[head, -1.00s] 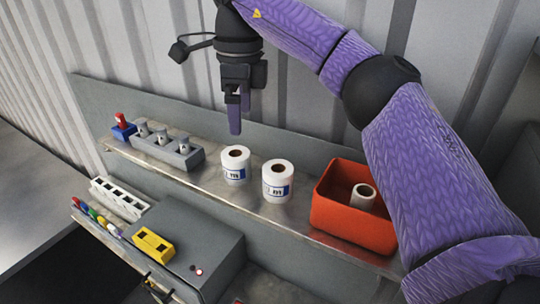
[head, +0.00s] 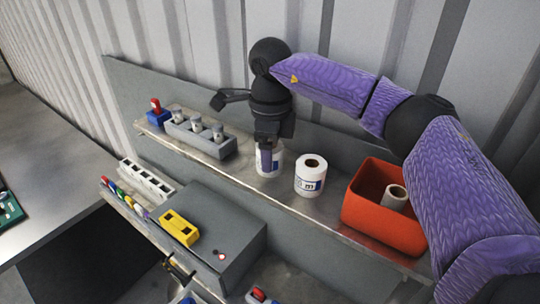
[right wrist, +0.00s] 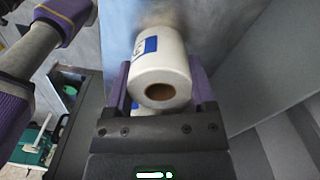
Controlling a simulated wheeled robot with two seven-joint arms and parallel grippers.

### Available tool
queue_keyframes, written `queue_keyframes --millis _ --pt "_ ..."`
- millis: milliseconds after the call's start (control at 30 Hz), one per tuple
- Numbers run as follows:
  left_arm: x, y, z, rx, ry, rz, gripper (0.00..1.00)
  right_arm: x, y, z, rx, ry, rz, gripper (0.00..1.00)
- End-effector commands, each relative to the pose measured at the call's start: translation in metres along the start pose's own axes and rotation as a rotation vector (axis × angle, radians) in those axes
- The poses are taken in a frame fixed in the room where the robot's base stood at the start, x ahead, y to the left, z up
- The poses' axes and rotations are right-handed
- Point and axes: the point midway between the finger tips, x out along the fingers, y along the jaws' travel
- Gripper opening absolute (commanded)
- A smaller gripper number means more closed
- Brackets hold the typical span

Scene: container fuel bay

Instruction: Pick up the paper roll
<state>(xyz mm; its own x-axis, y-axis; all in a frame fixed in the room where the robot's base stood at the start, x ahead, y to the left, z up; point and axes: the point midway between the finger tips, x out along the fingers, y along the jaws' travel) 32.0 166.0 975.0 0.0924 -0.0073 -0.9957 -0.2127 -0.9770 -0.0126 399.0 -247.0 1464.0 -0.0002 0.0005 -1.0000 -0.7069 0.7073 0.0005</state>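A white paper roll (head: 268,161) with a blue mark stands on the metal shelf (head: 232,172). My right gripper (head: 268,160) points down over it, hiding much of it in the head view. In the right wrist view this roll (right wrist: 161,72) lies between the two purple fingers, its open core facing the camera. Little gap shows at either side, and I cannot tell whether the fingers press on it. A second white roll (head: 310,178) stands upright just to the right, apart from the gripper. A third roll (head: 395,197) is inside the orange bin (head: 375,222). My left gripper is not in view.
A grey holder (head: 190,142) with several small cylinders and a blue block with a red top (head: 158,115) stand left on the shelf. A back panel (head: 340,151) rises behind. Below are a grey box (head: 225,235), a yellow block (head: 180,228) and a white rack (head: 147,180).

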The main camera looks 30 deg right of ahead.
Motion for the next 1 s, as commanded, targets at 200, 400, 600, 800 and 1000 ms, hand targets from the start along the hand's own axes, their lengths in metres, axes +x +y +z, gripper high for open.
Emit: queue_keyframes --millis 200,400,600,800,1000 --pt "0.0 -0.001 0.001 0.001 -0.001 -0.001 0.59 0.0 0.0 0.0 0.0 0.0 0.0 0.17" --pt "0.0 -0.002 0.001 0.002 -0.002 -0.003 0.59 -0.001 0.0 0.0 0.0 -0.001 0.0 0.11" --pt "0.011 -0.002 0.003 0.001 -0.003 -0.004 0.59 -0.028 0.0 0.001 -0.001 -0.006 -0.003 0.11" --pt "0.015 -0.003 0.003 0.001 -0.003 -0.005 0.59 -0.082 0.0 0.001 0.0 -0.004 -0.002 0.1" --pt "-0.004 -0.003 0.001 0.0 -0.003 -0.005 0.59 -0.113 0.0 0.0 -0.001 -0.001 0.0 0.1"
